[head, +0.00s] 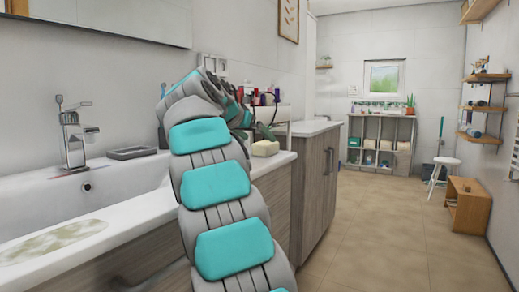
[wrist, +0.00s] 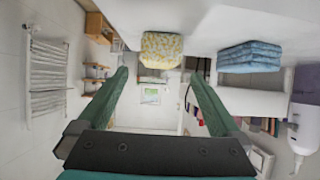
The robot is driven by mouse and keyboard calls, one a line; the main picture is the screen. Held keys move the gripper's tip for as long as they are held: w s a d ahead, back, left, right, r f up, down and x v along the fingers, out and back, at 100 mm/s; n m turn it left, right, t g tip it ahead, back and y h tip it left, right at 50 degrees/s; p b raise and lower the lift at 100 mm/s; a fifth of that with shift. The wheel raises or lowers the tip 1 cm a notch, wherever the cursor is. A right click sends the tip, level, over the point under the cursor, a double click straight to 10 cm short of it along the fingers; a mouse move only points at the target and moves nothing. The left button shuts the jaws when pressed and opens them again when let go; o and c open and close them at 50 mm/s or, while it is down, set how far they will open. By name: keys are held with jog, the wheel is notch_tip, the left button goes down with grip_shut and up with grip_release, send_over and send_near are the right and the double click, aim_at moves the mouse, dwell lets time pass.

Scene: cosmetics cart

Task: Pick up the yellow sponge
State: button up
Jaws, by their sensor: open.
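The yellow sponge (head: 265,148) rests on the white counter, just right of my arm in the head view. In the wrist view, which looks upside down, the speckled yellow sponge (wrist: 162,50) sits at the top centre, ahead of my gripper (wrist: 158,76). The two green fingers are spread apart and empty. The sponge lines up with the space between the fingertips but appears outside it, on the counter side.
A folded blue towel stack (wrist: 248,58) lies on the counter beside the sponge in the wrist view. The basin with a tap (head: 72,135) and a dark soap dish (head: 132,153) are left of my arm.

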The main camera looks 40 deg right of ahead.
aim_at(265, 142)
jog(key=x, duration=0.2)
jog(key=shift+s+d+f, duration=0.1)
jog(key=shift+d, duration=0.2)
jog(key=x, duration=0.4)
jog(key=shift+d+f, duration=0.1)
jog(key=shift+d, duration=0.15)
jog(key=shift+w, duration=0.2)
jog(key=c, duration=1.4)
jog(key=shift+p, duration=0.3)
